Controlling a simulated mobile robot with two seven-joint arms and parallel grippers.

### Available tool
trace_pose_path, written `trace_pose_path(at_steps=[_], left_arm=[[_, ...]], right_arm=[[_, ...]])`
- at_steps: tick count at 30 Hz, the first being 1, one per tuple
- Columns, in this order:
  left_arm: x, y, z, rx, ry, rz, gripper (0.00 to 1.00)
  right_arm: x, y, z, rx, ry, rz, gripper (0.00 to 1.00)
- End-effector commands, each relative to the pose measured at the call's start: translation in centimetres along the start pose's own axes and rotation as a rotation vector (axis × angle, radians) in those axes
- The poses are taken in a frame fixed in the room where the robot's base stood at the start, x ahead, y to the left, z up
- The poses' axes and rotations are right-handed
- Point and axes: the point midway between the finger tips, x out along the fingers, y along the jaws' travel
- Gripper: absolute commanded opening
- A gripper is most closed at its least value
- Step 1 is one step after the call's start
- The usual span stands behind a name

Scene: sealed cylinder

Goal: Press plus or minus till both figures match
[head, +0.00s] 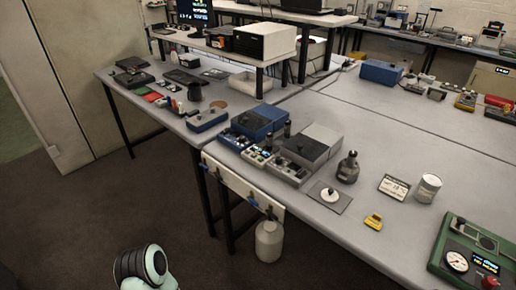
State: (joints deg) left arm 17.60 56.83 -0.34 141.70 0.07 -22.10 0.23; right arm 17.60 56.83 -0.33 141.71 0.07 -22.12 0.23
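A green device (447,256) stands at the lower right, cut off by the picture's edge. It carries a round white dial gauge (456,262), a small dark display (485,264) with lit blue and yellow lines, and a red knob (490,282). The display's figures are too small to read, and I cannot make out plus or minus buttons. A small framed panel (394,187) with dark marks lies farther back on the bench; its figure is not clearly readable. Neither of my grippers is in view; only a pale green and black part of my arm shows at the bottom left.
A white can (428,188), a dark bottle (348,167), a yellow gadget (373,221) and a plate with a white knob (329,196) stand on the grey bench (330,232). Blue and grey instruments (312,146) stand farther left.

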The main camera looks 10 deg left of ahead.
Motion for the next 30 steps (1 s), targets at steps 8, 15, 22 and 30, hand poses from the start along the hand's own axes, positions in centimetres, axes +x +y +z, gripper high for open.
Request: trace_pose_path(at_steps=[8,15,22,30], left_arm=[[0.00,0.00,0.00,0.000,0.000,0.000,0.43],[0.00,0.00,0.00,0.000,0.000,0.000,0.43],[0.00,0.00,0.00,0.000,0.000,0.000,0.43],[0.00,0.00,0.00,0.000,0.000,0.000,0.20]], right_arm=[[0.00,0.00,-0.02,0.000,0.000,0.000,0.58],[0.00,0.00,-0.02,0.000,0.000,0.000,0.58],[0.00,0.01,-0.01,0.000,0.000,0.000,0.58],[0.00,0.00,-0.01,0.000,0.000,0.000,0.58]])
